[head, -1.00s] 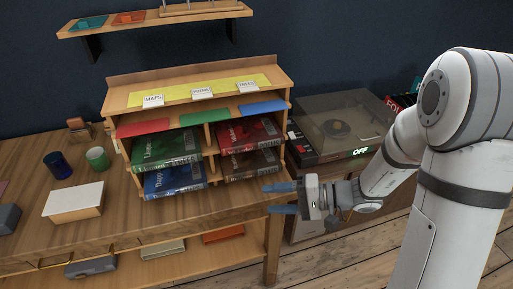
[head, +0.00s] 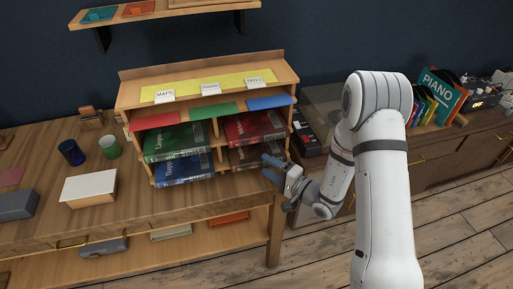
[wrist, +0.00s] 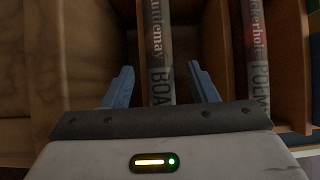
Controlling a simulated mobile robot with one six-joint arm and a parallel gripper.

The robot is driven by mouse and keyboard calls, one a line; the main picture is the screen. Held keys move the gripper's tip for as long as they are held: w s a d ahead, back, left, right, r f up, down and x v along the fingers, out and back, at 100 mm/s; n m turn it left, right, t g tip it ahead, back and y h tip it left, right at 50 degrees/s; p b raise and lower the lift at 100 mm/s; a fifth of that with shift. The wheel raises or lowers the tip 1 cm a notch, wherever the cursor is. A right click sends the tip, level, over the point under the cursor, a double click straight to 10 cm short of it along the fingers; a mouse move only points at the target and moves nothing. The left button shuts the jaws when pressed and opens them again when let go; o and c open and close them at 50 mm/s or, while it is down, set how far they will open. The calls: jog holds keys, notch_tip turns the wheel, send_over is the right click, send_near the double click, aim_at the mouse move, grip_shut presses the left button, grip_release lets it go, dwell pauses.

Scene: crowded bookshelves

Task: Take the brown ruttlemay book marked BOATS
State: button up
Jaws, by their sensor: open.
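The brown book (head: 247,156) lies in the lower right compartment of the small shelf unit in the head view, partly hidden by my gripper. In the wrist view its spine (wrist: 158,50) shows letters reading "uttlemay" and "BOA"; the rest is hidden behind the gripper body. My gripper (wrist: 160,68) is open, with one blue finger on each side of the spine and a visible gap to both. In the head view my gripper (head: 268,166) is at the front of that compartment.
A red book (head: 254,127) lies in the compartment above; its spine marked "POEM" (wrist: 256,60) is right of the fingers in the wrist view. A green book (head: 177,141) and a blue book (head: 185,169) fill the left compartments.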

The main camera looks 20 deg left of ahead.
jog(key=shift+x, duration=0.9)
jog(key=shift+w, duration=0.1)
jog(key=shift+c, duration=0.2)
grip_shut()
